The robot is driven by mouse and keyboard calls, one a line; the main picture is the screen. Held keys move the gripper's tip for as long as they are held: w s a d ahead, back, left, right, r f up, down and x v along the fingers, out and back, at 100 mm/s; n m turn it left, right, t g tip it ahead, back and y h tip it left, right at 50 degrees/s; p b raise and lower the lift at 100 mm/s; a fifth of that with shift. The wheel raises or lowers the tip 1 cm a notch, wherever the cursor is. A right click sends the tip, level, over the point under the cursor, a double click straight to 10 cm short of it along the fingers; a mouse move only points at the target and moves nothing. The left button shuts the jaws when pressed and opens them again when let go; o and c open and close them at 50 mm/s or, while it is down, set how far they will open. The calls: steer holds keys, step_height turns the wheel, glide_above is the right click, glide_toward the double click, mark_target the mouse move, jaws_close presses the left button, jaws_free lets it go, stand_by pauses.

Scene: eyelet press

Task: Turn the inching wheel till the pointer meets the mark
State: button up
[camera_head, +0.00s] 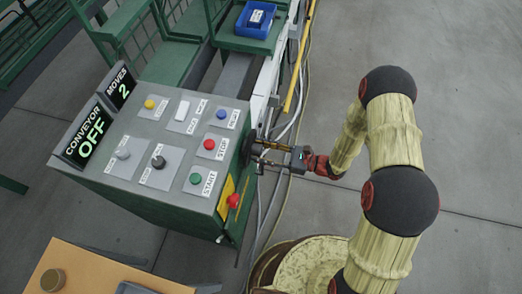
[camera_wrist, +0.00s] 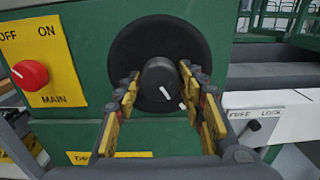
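The inching wheel is a black disc (camera_wrist: 128,58) with a dark round hub (camera_wrist: 157,76) on a green panel. It shows edge-on in the head view (camera_head: 248,147), on the console's right side. One white stroke (camera_wrist: 165,93) is on the hub's lower face, and a shorter one (camera_wrist: 182,105) is lower right of it. They are close but apart and look slightly out of line; which is pointer or mark is unclear. My gripper (camera_wrist: 160,75) has its yellow-padded fingers either side of the hub, with a small gap seemingly at left. It also shows in the head view (camera_head: 262,152).
The console (camera_head: 150,150) has several buttons and displays reading "CONVEYOR OFF" and "MOVES 2". A red main knob (camera_wrist: 30,75) on a yellow plate is left of the wheel. An orange table (camera_head: 100,272) stands nearby.

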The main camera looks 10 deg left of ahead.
jaws_close()
stand_by(0.4)
steer(key=shift+r+m+p, duration=0.2)
steer(key=shift+m+p, duration=0.85)
steer(key=shift+m, duration=0.05)
steer(key=shift+f+m+p, duration=0.15)
steer(key=shift+m+p, duration=0.6)
steer(key=shift+m, duration=0.85)
steer(key=shift+o, duration=2.2)
jaws_free()
